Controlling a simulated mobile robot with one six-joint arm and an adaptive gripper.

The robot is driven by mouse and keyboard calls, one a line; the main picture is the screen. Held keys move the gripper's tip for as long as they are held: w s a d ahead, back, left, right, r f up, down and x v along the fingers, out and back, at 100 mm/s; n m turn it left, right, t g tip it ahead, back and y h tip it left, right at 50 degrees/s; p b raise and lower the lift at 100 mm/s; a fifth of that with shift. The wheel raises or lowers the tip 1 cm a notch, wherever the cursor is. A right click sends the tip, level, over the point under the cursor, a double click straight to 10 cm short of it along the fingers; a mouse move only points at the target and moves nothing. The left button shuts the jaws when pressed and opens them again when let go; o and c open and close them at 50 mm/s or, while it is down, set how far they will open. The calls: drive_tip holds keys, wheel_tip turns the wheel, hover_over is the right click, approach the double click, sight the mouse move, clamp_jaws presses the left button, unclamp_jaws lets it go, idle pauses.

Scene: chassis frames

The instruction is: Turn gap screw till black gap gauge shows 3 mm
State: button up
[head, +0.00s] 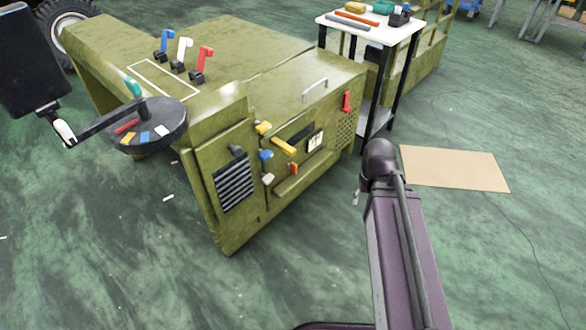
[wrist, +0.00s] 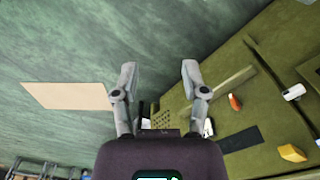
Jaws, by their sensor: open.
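My gripper (wrist: 158,72) is open and empty in the wrist view, its fingertips over green floor beside the olive chassis. The chassis front (head: 225,150) carries a panel with yellow, blue, white and orange-red knobs. I cannot tell which is the gap screw. A small dark-framed, white-faced dial (head: 315,140) sits on the panel, too small to read; I cannot tell if it is the gap gauge. In the wrist view the panel side shows an orange-red knob (wrist: 235,102), a white knob (wrist: 294,91), a yellow knob (wrist: 292,153) and a black strip (wrist: 241,141).
Blue, white and red levers (head: 183,52) stand on the chassis top. A red handle (head: 346,102) is on its right side. A round dark tray (head: 165,132) with coloured pieces is at left. A white-topped table (head: 370,32) stands behind. A tan sheet (head: 455,168) lies on open floor.

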drive_tip(key=w+a+f+n+t+y+b, duration=0.15)
drive_tip(key=w+a+n, duration=0.5)
drive_tip(key=w, duration=0.65)
drive_tip(key=n+y+b, duration=0.2)
drive_tip(key=n+b, duration=0.1)
drive_tip(key=n, duration=0.1)
approach(296, 165)
drive_tip(key=r, duration=0.1)
drive_tip(key=shift+s+d+r+m, duration=0.15)
drive_tip(key=shift+s+d+m, duration=0.1)
drive_tip(key=shift+d, duration=0.25)
drive_tip(key=b+x, duration=0.6)
drive_tip(key=x, duration=0.1)
drive_tip(key=b+x, duration=0.6)
drive_tip(key=shift+w+a+f, duration=0.25)
drive_tip(key=shift+a, duration=0.1)
clamp_jaws()
